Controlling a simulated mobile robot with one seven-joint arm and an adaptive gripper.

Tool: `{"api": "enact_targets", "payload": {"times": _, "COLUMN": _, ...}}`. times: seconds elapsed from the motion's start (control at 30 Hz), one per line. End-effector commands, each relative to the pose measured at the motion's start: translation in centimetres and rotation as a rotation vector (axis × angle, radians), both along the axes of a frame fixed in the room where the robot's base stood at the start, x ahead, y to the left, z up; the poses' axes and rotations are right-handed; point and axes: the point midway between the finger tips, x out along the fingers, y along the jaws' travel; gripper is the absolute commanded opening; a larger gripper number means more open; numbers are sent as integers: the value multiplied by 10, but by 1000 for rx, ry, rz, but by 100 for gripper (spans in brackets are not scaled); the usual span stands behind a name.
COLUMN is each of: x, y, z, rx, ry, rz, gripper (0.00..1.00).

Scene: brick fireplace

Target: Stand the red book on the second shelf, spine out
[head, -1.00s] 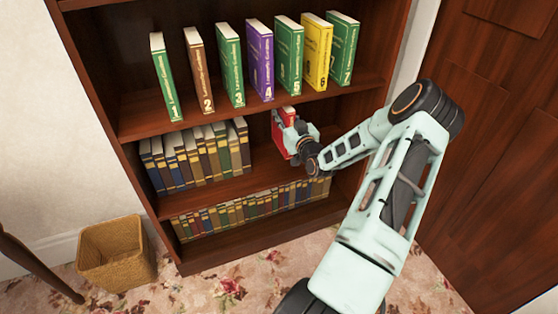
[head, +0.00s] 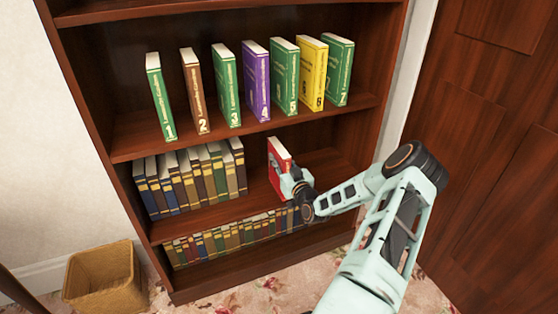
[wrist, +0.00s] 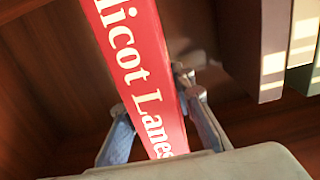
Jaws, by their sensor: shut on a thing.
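The red book (head: 280,158) is upright with white page edges on top, at the middle visible shelf (head: 322,172) and right of a row of old books. A gap separates it from that row. My gripper (head: 292,180) is shut on the book's lower part from the front. In the wrist view, the book's red spine (wrist: 137,62) faces my camera, with white letters reading "licot Lanes". The fingers (wrist: 165,118) lie on either side of it. I cannot tell whether the book's bottom touches the shelf board.
Old books (head: 192,178) fill the left of the same shelf. Numbered books (head: 257,80) stand on the shelf above, and small books (head: 232,236) on the one below. The shelf is free right of the red book. A wicker basket (head: 104,282) stands left on the floor.

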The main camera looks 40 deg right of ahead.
Motion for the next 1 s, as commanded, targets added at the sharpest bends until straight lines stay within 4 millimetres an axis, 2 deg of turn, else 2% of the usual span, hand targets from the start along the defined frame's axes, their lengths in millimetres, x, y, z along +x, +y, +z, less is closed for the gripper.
{"api": "enact_targets", "payload": {"times": 0.17, "x": 0, "y": 0, "z": -2, "rx": -2, "ry": -4, "rz": 0, "gripper": 0}}
{"api": "enact_targets", "payload": {"times": 0.2, "x": 0, "y": 0, "z": -3, "rx": 0, "ry": 1, "rz": 0, "gripper": 26}}
{"api": "enact_targets", "payload": {"times": 0.33, "x": 0, "y": 0, "z": -3, "rx": 0, "ry": 1, "rz": 0, "gripper": 40}}
{"api": "enact_targets", "payload": {"times": 0.7, "x": 0, "y": 0, "z": 2, "rx": 1, "ry": 1, "rz": 0, "gripper": 40}}
{"api": "enact_targets", "payload": {"times": 0.87, "x": -25, "y": 6, "z": 2, "rx": 2, "ry": 3, "rz": 0, "gripper": 40}}
{"api": "enact_targets", "payload": {"times": 1.0, "x": -56, "y": 13, "z": 2, "rx": 2, "ry": 4, "rz": -1, "gripper": 40}}
